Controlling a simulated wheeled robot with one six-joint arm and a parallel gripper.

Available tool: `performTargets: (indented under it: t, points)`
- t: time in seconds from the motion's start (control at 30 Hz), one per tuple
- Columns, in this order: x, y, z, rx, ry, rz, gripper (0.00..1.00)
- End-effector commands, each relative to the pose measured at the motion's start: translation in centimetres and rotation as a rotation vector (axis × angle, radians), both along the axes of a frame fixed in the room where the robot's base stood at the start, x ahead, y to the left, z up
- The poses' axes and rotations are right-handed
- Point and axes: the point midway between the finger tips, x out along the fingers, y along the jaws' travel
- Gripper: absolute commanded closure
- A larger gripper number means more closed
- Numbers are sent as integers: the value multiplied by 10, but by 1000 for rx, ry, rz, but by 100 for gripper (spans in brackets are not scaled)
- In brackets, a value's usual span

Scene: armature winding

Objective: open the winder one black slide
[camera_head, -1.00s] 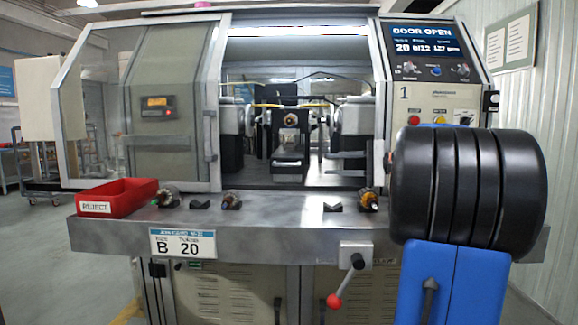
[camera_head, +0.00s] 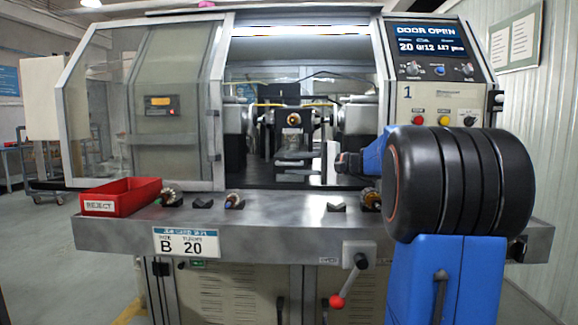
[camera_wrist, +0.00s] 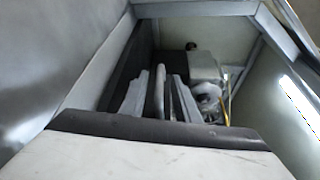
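Winder one (camera_head: 205,105), marked 1, has its glazed door slid to the left and its display reads DOOR OPEN. Inside, a dark central carriage (camera_head: 292,133) stands between two grey side housings; I cannot make out the black slide's own edges or its position. My gripper (camera_head: 333,162) is inside the opening, at the right of the carriage and low. In the wrist view its two pale fingers (camera_wrist: 160,88) stand apart, with a thin upright light bar showing between them. I cannot tell whether they touch that bar.
My black and blue arm covers the right of the shelf. A red REJECT bin (camera_head: 120,197) sits on the metal shelf (camera_head: 258,219) at the left, with several small armatures and dark rests along it. A red-knobbed lever (camera_head: 337,301) hangs below.

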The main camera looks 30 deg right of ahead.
Motion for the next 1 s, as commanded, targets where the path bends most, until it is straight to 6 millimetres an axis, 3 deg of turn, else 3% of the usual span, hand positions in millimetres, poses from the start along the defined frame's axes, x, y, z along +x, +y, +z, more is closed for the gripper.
performTargets:
  t: [0.2, 0.57, 0.7, 1.0]
  points:
    - [15, 10, -2, 1, 1, 0, 71]
    - [18, 12, -2, 1, 1, 0, 71]
    - [18, 12, -2, 1, 1, 0, 100]
    - [16, 13, -2, 0, 1, 0, 100]
